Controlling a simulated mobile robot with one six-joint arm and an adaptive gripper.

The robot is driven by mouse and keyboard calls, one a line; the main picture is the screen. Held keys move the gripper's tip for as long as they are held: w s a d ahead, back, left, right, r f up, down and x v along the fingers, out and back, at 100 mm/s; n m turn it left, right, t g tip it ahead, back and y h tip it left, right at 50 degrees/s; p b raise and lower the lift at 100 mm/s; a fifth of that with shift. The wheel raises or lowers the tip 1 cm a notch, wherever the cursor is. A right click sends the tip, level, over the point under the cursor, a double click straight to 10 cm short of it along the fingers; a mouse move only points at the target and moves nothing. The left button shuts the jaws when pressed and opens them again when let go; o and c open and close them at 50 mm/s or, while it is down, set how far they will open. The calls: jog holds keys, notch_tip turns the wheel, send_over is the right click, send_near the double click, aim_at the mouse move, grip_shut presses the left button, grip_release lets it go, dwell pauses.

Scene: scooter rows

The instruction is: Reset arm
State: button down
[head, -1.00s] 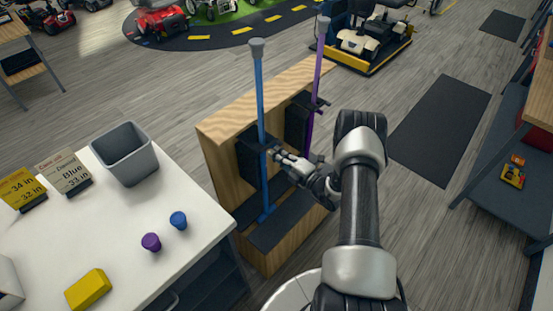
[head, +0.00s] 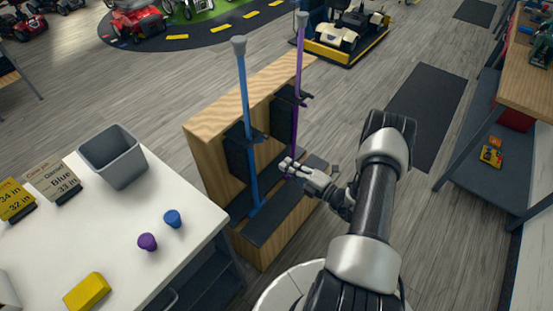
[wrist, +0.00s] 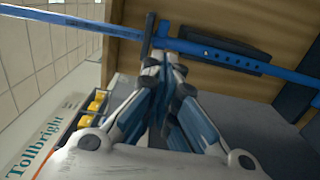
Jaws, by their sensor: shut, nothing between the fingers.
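My gripper (head: 287,167) is shut and empty, in front of the wooden rack, to the right of the blue cane (head: 246,95) in the head view. The fingers also show close together in the wrist view (wrist: 165,62). The blue cane stands upright at the rack and runs across the top of the wrist view (wrist: 240,62). The purple cane (head: 297,90) stands upright to its right. My arm reaches in from the bottom right. Whether the fingertips are clear of the canes is hard to judge.
The wooden rack (head: 215,120) has dark holders and a dark base. A white table (head: 110,225) at left bears a grey bin (head: 112,155), a purple cap (head: 147,242), a blue cap (head: 172,219), a yellow block (head: 87,291) and signs. A shelf (head: 480,180) stands at right.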

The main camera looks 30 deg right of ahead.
jog(key=w+a+r+n+g+y, duration=0.1)
jog(key=a+r+n+g+y, duration=0.45)
jog(key=a+r+n, duration=0.5)
jog(key=s+a+r+n+g+y+b, duration=0.1)
jog(key=s+a+r+n+g, duration=0.25)
jog(key=a+r+n, duration=0.3)
jog(key=s+a+r+n+g+y, duration=0.1)
jog(key=s+a+r+n+g, duration=0.3)
jog(key=n, duration=0.3)
jog(key=s+a+r+n+g+h, duration=0.2)
jog(key=s+a+r+n+h, duration=0.1)
jog(key=s+n, duration=0.35)
jog(key=s+a+r+n+g+h, duration=0.25)
jog(key=s+n+h, duration=0.2)
jog(key=n, duration=0.35)
jog(key=s+d+r+n+t+h+b, duration=0.1)
jog(key=s+d+r+n+t+h, duration=0.3)
jog(key=s+n, duration=0.3)
jog(key=n+t+h, duration=0.1)
jog(key=n, duration=0.4)
jog(key=shift+d+r+h, duration=0.2)
jog(key=shift+d+h, duration=0.1)
